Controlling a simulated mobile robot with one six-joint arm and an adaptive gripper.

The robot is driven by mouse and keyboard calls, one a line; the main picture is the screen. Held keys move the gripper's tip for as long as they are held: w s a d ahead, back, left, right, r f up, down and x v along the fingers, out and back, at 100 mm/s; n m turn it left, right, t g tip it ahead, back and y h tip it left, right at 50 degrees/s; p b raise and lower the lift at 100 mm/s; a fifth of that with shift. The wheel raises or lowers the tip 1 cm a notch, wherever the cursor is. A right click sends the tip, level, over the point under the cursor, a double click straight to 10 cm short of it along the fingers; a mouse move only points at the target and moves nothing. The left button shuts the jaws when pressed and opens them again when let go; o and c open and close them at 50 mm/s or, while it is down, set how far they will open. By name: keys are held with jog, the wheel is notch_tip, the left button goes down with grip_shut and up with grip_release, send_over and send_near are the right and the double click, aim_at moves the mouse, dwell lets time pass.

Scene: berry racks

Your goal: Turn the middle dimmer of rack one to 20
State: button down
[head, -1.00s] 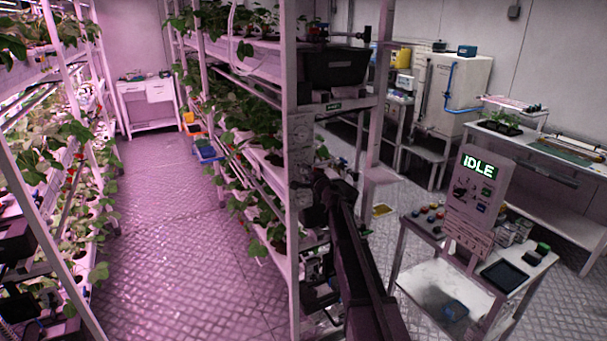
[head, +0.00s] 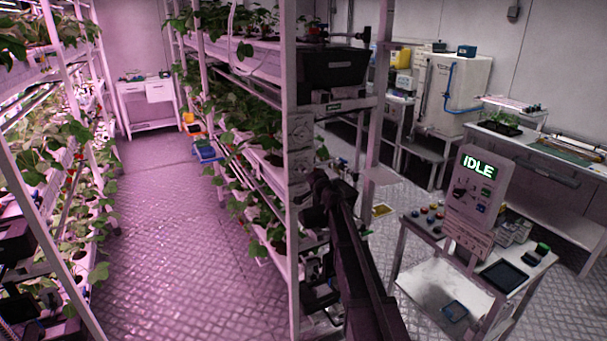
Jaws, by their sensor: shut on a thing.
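The front post of the middle rack (head: 292,60) carries pale dimmer plates, an upper one (head: 300,130) and a lower one (head: 300,164). Their scales are too small to read. My gripper (head: 308,196) is at this post, just below the lower visible plate, at the end of my dark arm. It is shut on a dimmer knob. My arm and wrist hide the fingertips and the knob, so I cannot tell its setting.
A plant rack (head: 75,190) stands across the aisle on the left. A cart (head: 525,275) with an IDLE display panel (head: 474,200) stands right of my arm. A black box (head: 335,68) sits on the rack end above my gripper. The aisle floor is clear.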

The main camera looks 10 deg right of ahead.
jog(key=shift+s+a, duration=0.1)
jog(key=shift+s, duration=0.05)
jog(key=shift+c, duration=1.7)
grip_release()
jog(key=v, duration=1.2)
